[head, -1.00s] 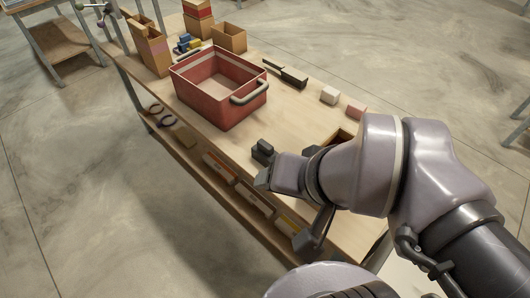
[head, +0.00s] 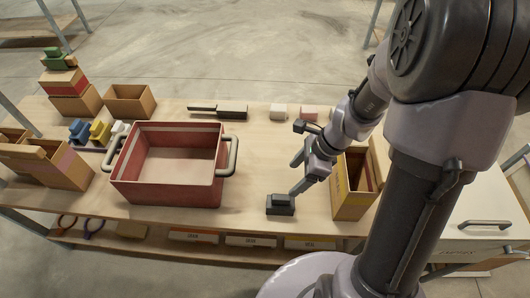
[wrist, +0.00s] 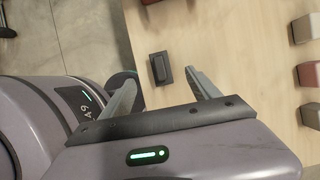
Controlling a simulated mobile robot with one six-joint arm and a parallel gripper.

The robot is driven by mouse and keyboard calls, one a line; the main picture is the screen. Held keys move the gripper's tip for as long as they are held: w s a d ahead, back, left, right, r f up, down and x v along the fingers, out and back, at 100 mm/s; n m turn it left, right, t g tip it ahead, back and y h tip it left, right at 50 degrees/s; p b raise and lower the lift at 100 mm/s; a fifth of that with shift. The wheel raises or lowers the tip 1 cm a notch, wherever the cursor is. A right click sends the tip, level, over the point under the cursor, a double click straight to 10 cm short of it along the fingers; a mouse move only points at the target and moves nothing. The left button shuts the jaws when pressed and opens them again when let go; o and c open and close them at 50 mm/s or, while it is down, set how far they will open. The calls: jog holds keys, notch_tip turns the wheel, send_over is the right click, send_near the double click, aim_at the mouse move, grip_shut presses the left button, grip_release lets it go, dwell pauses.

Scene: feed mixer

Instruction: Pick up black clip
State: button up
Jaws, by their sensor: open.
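The black clip (head: 281,206), a small dark block with a raised part, lies on the wooden table near its front edge, right of the red bin. In the wrist view the clip (wrist: 160,68) lies on the wood beyond the fingers, between their directions. My gripper (head: 294,176) is open and empty, just above and behind the clip. In the wrist view my gripper (wrist: 165,90) shows both fingers apart, with bare wood between them and nothing held.
The red bin (head: 165,196) stands to the left. A yellow-sided open box (head: 350,204) stands close to the right. A dark long-handled tool (head: 232,112) and small blocks (head: 278,112) lie at the back. Bare table lies between bin and clip.

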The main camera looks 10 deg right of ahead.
aim_at(277, 202)
jog(key=b+x, duration=0.3)
jog(key=x, duration=0.2)
jog(key=d+b+x, duration=0.1)
jog(key=b+x, duration=0.2)
jog(key=x, duration=0.3)
jog(key=s+b+x, duration=0.1)
jog(key=b+x, duration=0.2)
jog(key=x, duration=0.2)
jog(key=shift+w+d+f, duration=0.1)
jog(key=shift+f, duration=0.6)
jog(key=shift+r, duration=0.15)
jog(key=c, duration=1.4)
